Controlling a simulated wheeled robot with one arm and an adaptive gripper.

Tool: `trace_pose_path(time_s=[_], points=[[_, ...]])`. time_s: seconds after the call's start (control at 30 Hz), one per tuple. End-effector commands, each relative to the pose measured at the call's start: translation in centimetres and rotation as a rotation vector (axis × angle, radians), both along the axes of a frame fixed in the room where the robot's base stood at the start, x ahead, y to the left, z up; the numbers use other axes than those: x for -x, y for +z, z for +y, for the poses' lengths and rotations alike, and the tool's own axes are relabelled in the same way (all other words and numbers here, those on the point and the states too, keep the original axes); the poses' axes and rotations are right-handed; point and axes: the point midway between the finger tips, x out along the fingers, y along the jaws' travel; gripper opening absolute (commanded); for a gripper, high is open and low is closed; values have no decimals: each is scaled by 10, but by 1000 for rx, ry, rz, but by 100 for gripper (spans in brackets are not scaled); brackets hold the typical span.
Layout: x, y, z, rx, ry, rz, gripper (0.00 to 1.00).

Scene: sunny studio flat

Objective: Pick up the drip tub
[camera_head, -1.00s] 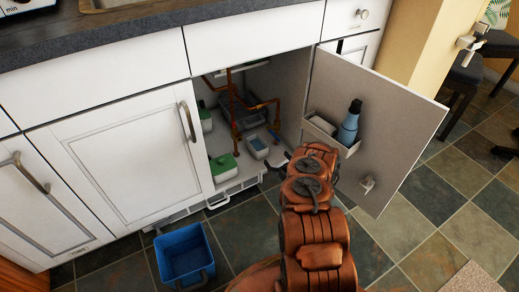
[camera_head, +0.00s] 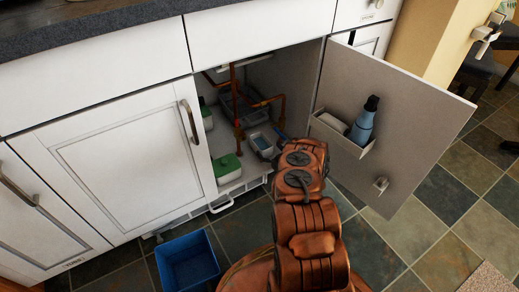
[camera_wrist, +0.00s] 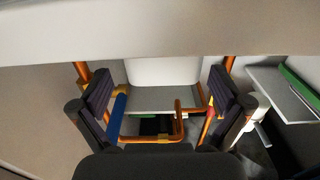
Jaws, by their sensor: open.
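A small pale tub with a blue-grey inside (camera_head: 262,143), which looks like the drip tub, sits on the floor of the open cabinet below the copper pipes. My gripper is at the cabinet opening, just right of this tub in the head view, mostly hidden by my arm. In the wrist view my gripper (camera_wrist: 158,98) is open, with its two dark fingers spread and nothing held between them. A white surface and orange pipes show beyond the fingers; I cannot tell which part is the tub.
Copper pipes (camera_head: 236,105) hang in the cabinet. A green-topped box (camera_head: 226,168) stands at its front left. The open door (camera_head: 405,125) at right carries a rack with a blue bottle (camera_head: 363,122). A blue bucket (camera_head: 187,262) stands on the tiled floor.

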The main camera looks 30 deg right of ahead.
Motion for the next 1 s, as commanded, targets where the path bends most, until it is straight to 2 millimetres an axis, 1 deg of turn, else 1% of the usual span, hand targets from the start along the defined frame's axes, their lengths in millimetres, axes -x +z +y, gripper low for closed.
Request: trace_pose_path(time_s=[0.03, 0.13, 0.2, 0.3, 0.53, 0.57, 1.0], points=[[-6, -4, 1, 1, 1, -3, 100], [-19, -7, 2, 0, 3, -1, 100], [-29, -7, 3, 1, 4, 1, 100], [-38, -6, 3, 0, 4, 2, 100], [-40, -4, 3, -2, 4, 3, 100], [-40, -4, 3, -1, 4, 3, 98], [-41, -3, 3, -1, 5, 2, 52]])
